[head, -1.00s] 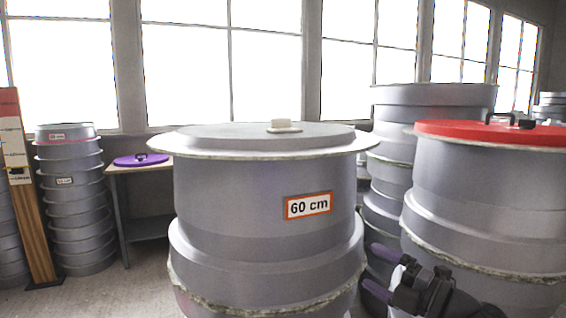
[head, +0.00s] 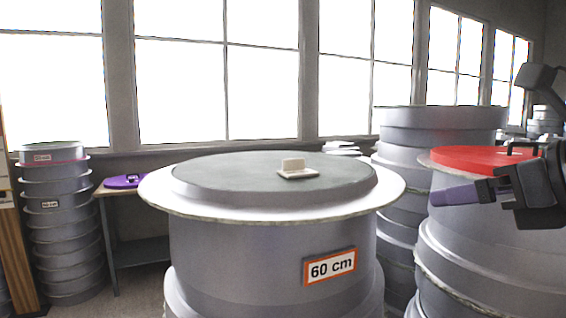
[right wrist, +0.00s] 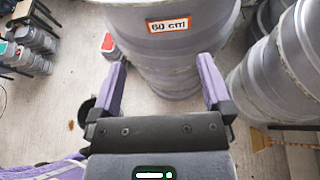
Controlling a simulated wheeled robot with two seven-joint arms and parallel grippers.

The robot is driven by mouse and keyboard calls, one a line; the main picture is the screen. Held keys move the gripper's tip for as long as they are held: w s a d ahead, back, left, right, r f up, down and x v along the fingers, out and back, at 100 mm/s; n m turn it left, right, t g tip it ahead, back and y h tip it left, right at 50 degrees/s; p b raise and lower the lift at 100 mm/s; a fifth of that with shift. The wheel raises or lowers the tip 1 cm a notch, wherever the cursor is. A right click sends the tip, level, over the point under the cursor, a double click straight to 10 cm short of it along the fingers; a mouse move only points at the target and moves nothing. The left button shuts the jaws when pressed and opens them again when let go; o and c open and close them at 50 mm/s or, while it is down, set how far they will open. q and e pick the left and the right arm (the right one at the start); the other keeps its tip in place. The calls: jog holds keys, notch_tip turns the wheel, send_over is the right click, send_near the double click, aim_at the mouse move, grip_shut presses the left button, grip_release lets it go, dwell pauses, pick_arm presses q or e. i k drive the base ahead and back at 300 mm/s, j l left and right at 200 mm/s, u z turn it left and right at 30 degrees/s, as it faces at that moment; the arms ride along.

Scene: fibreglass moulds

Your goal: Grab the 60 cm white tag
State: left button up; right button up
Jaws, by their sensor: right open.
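The 60 cm white tag (head: 331,267) has an orange border and black print. It is on the front side of the large grey mould (head: 230,258), right of its middle. It also shows in the right wrist view (right wrist: 168,25), at the top, beyond my fingers. My right gripper (head: 447,196) is at the right in the head view, in front of the red-lidded mould. In the right wrist view its two purple fingers (right wrist: 162,75) are spread wide with nothing between them. The tag is apart from the fingers. My left gripper is not in view.
A red-lidded mould (head: 450,245) stands close on the right, beside a tall grey stack (head: 398,150). A block-like handle (head: 293,167) sits on the 60 cm mould's lid. A table (head: 125,188) with a purple lid (head: 123,181) and another stack (head: 58,220) are at left.

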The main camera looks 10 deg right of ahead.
aim_at(292, 168)
jog(key=i+j, duration=0.25)
jog(key=i, duration=0.25)
jog(key=i+j, duration=0.3)
jog(key=i, duration=0.2)
